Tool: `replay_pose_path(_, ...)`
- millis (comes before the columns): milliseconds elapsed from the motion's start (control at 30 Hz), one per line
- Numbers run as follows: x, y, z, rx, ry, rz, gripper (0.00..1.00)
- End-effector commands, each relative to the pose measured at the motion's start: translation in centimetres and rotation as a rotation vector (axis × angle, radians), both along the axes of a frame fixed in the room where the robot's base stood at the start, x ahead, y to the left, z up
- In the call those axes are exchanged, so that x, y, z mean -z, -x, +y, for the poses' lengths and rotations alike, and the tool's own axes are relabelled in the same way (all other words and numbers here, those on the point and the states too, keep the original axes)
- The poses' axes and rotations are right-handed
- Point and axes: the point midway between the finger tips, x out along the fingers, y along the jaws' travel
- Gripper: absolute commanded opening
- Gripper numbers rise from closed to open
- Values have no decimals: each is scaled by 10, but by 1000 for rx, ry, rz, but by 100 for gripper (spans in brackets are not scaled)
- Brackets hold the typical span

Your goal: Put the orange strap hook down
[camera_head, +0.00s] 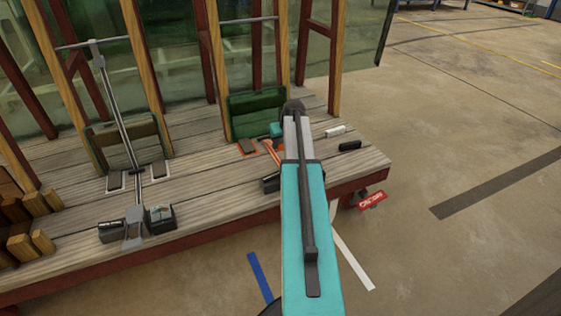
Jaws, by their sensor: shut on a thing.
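The orange strap hook (271,152) shows as a thin slanted orange piece over the wooden deck, just left of my teal arm. Its lower right end passes behind the arm. My gripper (277,130) shows only as a small teal part beside the dark joint of my arm, at the top end of the orange piece. It is shut on the hook. The fingertips are too small and too hidden to make out. I cannot tell whether the hook touches the deck.
The wooden deck (215,190) carries upright posts and glass panes at the back. A grey pole (117,110) with dark boxes stands at the left. A white block (336,131) and a black block (350,146) lie right of my arm. A red tag (372,200) hangs at the deck's edge.

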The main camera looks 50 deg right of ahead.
Motion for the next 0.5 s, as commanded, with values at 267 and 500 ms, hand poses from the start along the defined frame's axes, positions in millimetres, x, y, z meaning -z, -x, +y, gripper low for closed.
replay_pose_path(267,22,0,0,0,-1,0,0)
replay_pose_path(500,21,0,0,0,0,0,0)
